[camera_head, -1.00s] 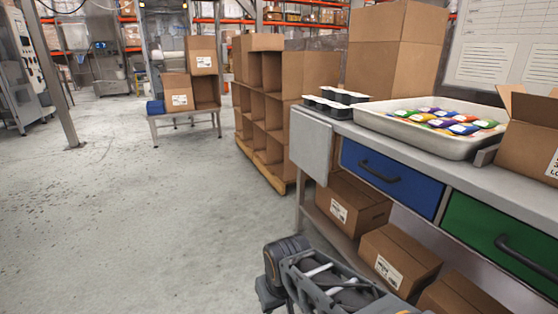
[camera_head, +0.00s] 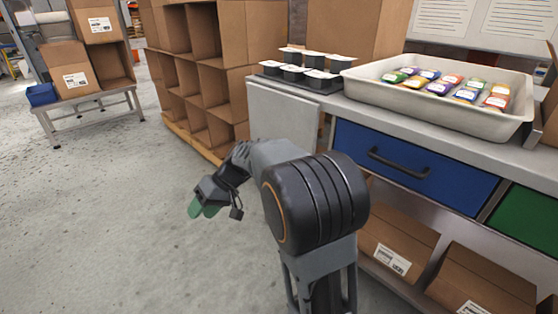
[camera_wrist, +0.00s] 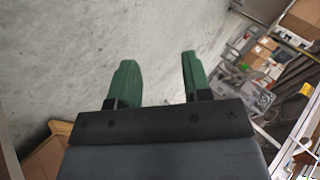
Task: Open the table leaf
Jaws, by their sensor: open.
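The table leaf (camera_head: 284,118) is a light grey panel that hangs down at the left end of the workbench (camera_head: 418,140). My arm covers its lower part in the head view. My gripper (camera_head: 202,209) has green fingers and is to the left of the leaf, low over the floor and apart from it. In the wrist view my gripper (camera_wrist: 157,80) is open, with nothing between its fingers and bare floor beyond them. The leaf cannot be made out for sure in the wrist view.
A tray of white-lidded cups (camera_head: 308,75) stands at the bench end above the leaf. A pale tub (camera_head: 400,108) of colourful packets is beside it. A blue drawer (camera_head: 410,166) is under the top. A cardboard pigeonhole rack (camera_head: 205,70) stands behind.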

